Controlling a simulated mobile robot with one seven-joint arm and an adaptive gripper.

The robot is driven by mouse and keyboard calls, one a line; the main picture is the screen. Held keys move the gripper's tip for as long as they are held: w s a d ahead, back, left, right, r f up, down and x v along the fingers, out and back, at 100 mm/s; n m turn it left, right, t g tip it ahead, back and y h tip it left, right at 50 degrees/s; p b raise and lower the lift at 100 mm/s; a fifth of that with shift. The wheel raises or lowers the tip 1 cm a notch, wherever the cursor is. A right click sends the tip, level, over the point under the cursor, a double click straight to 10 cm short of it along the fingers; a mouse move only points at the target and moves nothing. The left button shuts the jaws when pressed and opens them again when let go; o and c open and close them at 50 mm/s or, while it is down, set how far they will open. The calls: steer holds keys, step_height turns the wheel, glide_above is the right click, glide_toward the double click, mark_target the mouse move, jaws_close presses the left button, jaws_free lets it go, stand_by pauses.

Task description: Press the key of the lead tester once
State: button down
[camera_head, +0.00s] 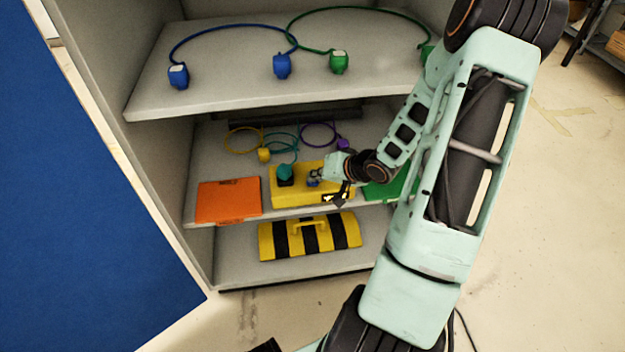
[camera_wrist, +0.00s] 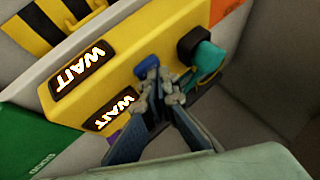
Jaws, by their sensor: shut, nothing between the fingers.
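The lead tester (camera_head: 287,197) is a yellow box on the middle shelf; it also shows in the wrist view (camera_wrist: 122,42). Two displays on its face read WAIT (camera_wrist: 80,72). A blue key (camera_wrist: 147,66) stands on it. A teal plug (camera_wrist: 208,57) sits at a black socket (camera_wrist: 193,42) beside the key; it also shows in the head view (camera_head: 285,171). My gripper (camera_head: 316,178) is shut and empty, its fingertips (camera_wrist: 160,86) close at the blue key. I cannot tell whether they touch it. In the head view my gripper partly hides the key.
Yellow (camera_head: 264,155) and purple (camera_head: 343,144) leads lie behind the tester. An orange case (camera_head: 228,200) lies left, a green one (camera_head: 378,191) right. Blue (camera_head: 178,76) and green (camera_head: 339,62) leads lie on the upper shelf. A striped case (camera_head: 295,238) sits below.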

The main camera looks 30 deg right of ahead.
mark_target(315, 183)
steer(key=shift+r+p, duration=0.7)
step_height(315, 183, up, 5)
steer(key=p, duration=0.6)
steer(key=shift+r, duration=0.1)
stand_by(0.5)
